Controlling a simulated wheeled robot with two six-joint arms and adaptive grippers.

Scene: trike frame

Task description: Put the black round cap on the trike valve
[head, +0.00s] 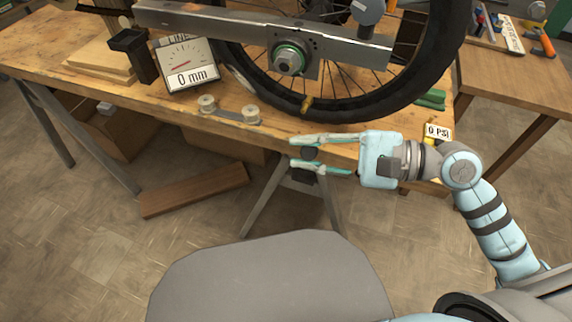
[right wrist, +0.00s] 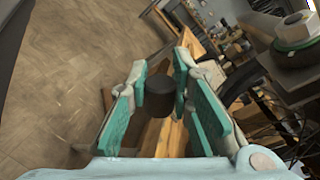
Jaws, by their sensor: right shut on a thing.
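The black round cap (head: 309,153) is between the fingertips of my right gripper (head: 306,153), which is shut on it. In the right wrist view the cap (right wrist: 158,97) shows as a dark cylinder between the teal finger pads. The trike valve (head: 307,104) is a small brass-coloured stem at the bottom of the wheel (head: 376,108). In the head view the gripper and cap are below the valve and apart from it, by the front edge of the bench. My left gripper is out of view.
The wooden bench (head: 60,55) carries a gauge reading 0 mm (head: 186,66), a two-roller stand (head: 230,110) and a black holder (head: 132,52). A 0 PSI display (head: 438,132) is right of the wheel. A metal bar (head: 245,28) crosses the hub.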

